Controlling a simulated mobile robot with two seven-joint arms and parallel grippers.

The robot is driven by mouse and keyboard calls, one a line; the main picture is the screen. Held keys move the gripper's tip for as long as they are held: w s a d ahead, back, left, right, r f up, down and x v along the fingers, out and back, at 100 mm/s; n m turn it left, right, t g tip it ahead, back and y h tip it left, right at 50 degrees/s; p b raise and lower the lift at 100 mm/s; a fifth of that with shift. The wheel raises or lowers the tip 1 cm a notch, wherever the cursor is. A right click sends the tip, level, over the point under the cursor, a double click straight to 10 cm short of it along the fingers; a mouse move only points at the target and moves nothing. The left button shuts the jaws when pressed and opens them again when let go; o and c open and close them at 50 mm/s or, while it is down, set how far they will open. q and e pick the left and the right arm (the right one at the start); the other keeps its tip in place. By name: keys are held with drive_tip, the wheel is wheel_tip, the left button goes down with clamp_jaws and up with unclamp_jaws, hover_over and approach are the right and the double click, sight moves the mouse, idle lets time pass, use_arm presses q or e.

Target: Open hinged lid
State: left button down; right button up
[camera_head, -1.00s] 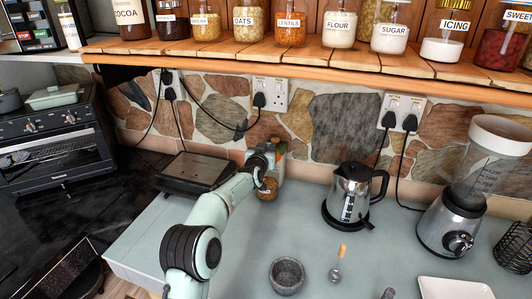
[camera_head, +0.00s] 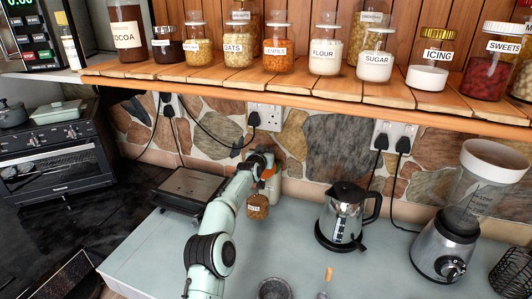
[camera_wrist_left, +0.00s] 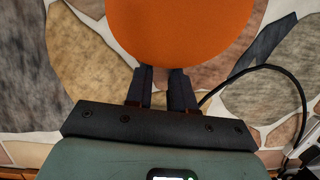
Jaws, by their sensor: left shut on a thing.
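A small glass jar (camera_head: 257,207) with brown contents and a pale label stands upright on the grey counter, near the stone wall. My left gripper (camera_head: 264,161) is just above and behind it, against an orange-brown round lid (camera_wrist_left: 185,30). The lid fills the top middle of the left wrist view as a plain orange disc. The fingers of my left gripper (camera_wrist_left: 162,78) reach its lower edge and are shut on it. The hinge is hidden, and my wrist covers part of the jar's top in the head view. My right gripper is not in view.
A black grill (camera_head: 190,190) stands left of the jar. A steel kettle (camera_head: 343,215) and a blender (camera_head: 445,240) stand to the right. A stone mortar (camera_head: 275,289) is at the front. The wooden shelf (camera_head: 300,98) with several jars overhangs the counter.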

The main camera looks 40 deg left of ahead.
use_arm(q)
drive_tip(key=shift+w+a, duration=0.1)
drive_tip(key=shift+w, duration=0.25)
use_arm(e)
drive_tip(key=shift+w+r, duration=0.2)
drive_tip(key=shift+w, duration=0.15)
use_arm(q)
drive_tip(key=shift+f+g, duration=0.2)
drive_tip(key=shift+g, duration=0.1)
